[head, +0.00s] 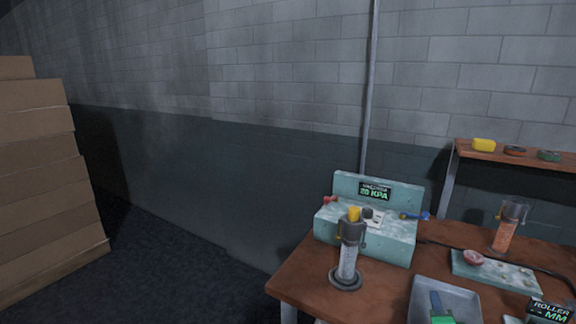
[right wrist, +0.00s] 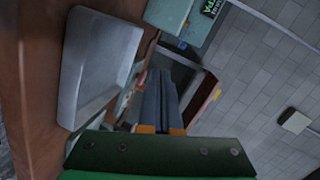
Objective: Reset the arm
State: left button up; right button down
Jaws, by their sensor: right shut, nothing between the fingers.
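My right gripper (head: 435,295) shows at the bottom of the head view, in front of the grey metal tray (head: 465,294) on the table. In the right wrist view its two grey-blue fingers (right wrist: 160,78) lie side by side, shut with nothing between them. The green gripper body fills the lower edge of that view. The tray (right wrist: 78,70) is to the left of the fingers there, and it looks empty where visible. My left gripper is in neither view.
A pale green pressure box (head: 365,235) stands on the wooden table (head: 310,270), with a clear tube in a holder (head: 347,265) in front. Another tube with orange contents (head: 503,236) stands farther right. A shelf (head: 520,155) is behind. Stacked cardboard boxes (head: 40,180) are left; floor between is clear.

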jog(key=s+a+f+n, duration=0.1)
jog(key=s+f+n+g+y, duration=0.1)
jog(key=f+n, duration=0.1)
jog(key=s+a+f+n+g, duration=0.1)
jog(key=f+n, duration=0.1)
jog(key=shift+s+a+f+y, duration=0.15)
jog(key=shift+s+a+y, duration=0.15)
jog(key=shift+a+y, duration=0.1)
jog(key=s+a+f+n+g+y, duration=0.1)
jog(key=s+a+f+n+g, duration=0.3)
jog(key=s, duration=0.4)
jog(key=s+a+f+n+g+y, duration=0.2)
jog(key=s+a+n, duration=0.2)
jog(key=s+n, duration=0.35)
jog(key=s+a+f+n+g+y, duration=0.1)
jog(key=s+a+f+n+g, duration=0.3)
jog(key=s, duration=0.5)
jog(key=s+f, duration=0.3)
jog(key=f, duration=1.4)
jog(key=s+d+f+n+g, duration=0.1)
jog(key=s+f, duration=0.8)
jog(key=s, duration=0.2)
jog(key=shift+s, duration=0.2)
